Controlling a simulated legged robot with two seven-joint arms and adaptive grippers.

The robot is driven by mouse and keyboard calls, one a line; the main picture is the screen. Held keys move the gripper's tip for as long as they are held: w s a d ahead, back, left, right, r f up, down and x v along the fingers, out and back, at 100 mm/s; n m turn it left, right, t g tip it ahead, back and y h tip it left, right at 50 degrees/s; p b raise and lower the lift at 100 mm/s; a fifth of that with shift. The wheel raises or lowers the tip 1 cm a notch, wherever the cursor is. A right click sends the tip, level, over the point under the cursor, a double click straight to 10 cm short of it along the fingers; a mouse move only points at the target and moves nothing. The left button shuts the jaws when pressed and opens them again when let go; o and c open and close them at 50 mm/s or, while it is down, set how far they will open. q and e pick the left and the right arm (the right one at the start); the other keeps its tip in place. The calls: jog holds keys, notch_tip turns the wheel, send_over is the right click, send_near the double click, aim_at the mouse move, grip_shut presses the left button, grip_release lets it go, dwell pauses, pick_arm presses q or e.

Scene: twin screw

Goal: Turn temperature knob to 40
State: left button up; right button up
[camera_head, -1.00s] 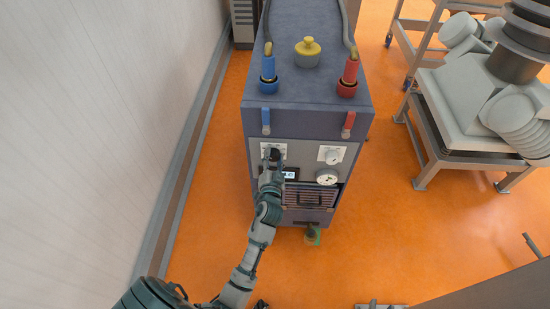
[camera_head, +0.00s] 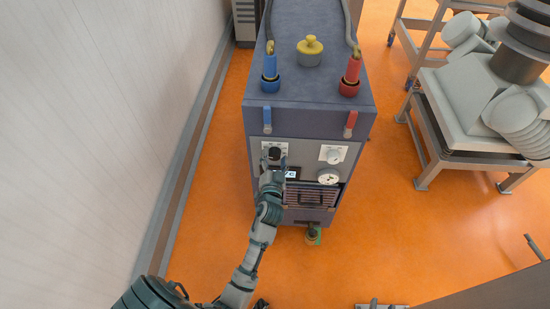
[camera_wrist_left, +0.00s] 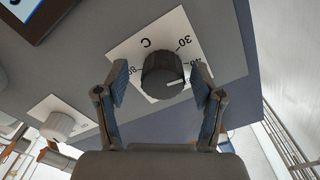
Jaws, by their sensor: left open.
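The black temperature knob (camera_head: 275,153) sits on a white dial plate at the upper left of the machine's front. In the left wrist view the knob (camera_wrist_left: 163,74) shows a white pointer mark on its right side, facing close to the 40 on the dial plate (camera_wrist_left: 140,45). The plate also shows a C, 30 and 80. My left gripper (camera_wrist_left: 160,82) is open, with one finger on each side of the knob and gaps showing. In the head view the left gripper (camera_head: 274,165) is just below the knob. My right gripper is not in view.
A second, white knob (camera_head: 334,156) is on the right of the panel, above a round gauge (camera_head: 328,177). A small display (camera_head: 291,174) is beside my left wrist. Blue (camera_head: 267,118) and red (camera_head: 350,122) levers hang above the panel. A wall stands to the left.

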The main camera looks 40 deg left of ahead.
pick_arm(q)
jog(key=v, duration=0.7)
jog(key=shift+s, duration=0.2)
jog(key=shift+d+f, duration=0.1)
jog(key=shift+d, duration=0.05)
